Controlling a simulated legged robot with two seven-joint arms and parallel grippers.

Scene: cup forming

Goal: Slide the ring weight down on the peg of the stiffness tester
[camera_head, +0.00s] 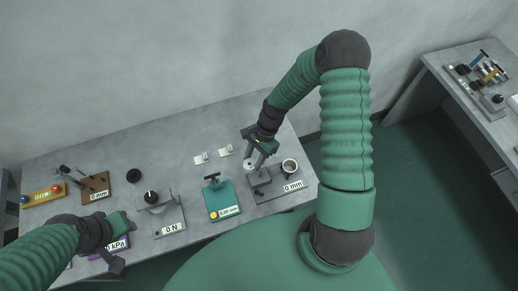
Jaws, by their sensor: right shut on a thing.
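The tester with a grey base (275,192) and a "0 mm" display stands at the right end of the table; I take it to be the stiffness tester. My right gripper (258,160) points down over its left part and is shut on a small pale round thing (250,164), which looks like the ring weight. The fingers partly hide it, and I cannot tell whether it is around the peg.
A teal gauge (222,203), a grey "0 N" device (168,220) and a brown "0 mm" device (96,187) stand along the table.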

